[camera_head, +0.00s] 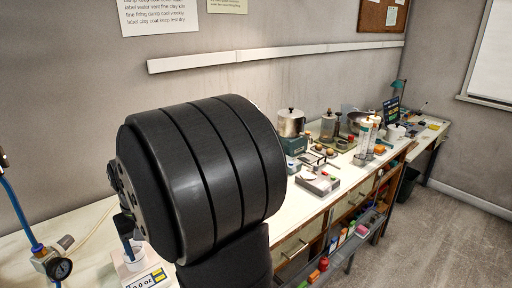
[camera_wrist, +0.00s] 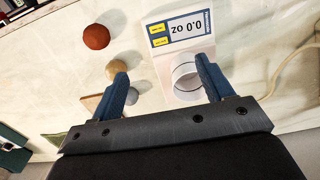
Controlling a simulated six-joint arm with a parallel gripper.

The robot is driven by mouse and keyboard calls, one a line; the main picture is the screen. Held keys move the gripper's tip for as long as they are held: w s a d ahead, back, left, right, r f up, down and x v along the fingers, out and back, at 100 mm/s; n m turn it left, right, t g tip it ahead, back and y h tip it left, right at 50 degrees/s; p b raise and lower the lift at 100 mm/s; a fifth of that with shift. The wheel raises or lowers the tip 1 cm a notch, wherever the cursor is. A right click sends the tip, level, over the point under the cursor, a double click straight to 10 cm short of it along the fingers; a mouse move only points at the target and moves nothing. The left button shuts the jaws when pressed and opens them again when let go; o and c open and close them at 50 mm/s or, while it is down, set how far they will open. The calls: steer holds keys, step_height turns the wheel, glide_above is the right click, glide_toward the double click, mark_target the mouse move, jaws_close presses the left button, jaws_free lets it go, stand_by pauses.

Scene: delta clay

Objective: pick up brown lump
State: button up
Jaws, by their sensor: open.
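In the wrist view a rounded reddish-brown lump (camera_wrist: 96,37) lies on the pale bench top, beyond and left of my left finger. A smaller tan lump (camera_wrist: 117,69) lies close to that finger's tip, and a grey lump (camera_wrist: 131,96) shows partly behind the finger. My gripper (camera_wrist: 162,68) is open, with two blue fingers spread wide and nothing held between them. The reddish-brown lump is apart from both fingers. In the head view my dark arm hides much of the near bench, and I cannot see the lumps there.
A digital scale (camera_wrist: 184,28) reading 0.0 oz, with a round white piece (camera_wrist: 186,76), lies between and beyond the fingers. A pale cable (camera_wrist: 290,65) curves at right.

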steer(key=shift+c, duration=0.3)
steer(key=w+d+r+n+g, duration=0.1)
steer(key=w+d+r+n, duration=0.45)
steer(key=w+d, duration=0.4)
steer(key=shift+m+g+y, duration=0.25)
steer(key=shift+g+y, duration=0.05)
steer(key=s+f, duration=0.1)
steer(key=f, duration=0.2)
steer(key=s+d+f, duration=0.1)
steer(key=f, duration=0.3)
steer(key=s+f, duration=0.1)
steer(key=f, duration=0.3)
steer(key=shift+d, duration=0.15)
steer(key=shift+s+a+f, duration=0.15)
steer(key=shift+f, duration=0.75)
steer(key=shift+s+a+f, duration=0.2)
steer(key=shift+f, duration=0.7)
steer(key=shift+s+a+f, duration=0.15)
steer(key=shift+f, duration=0.75)
steer(key=c, duration=1.1)
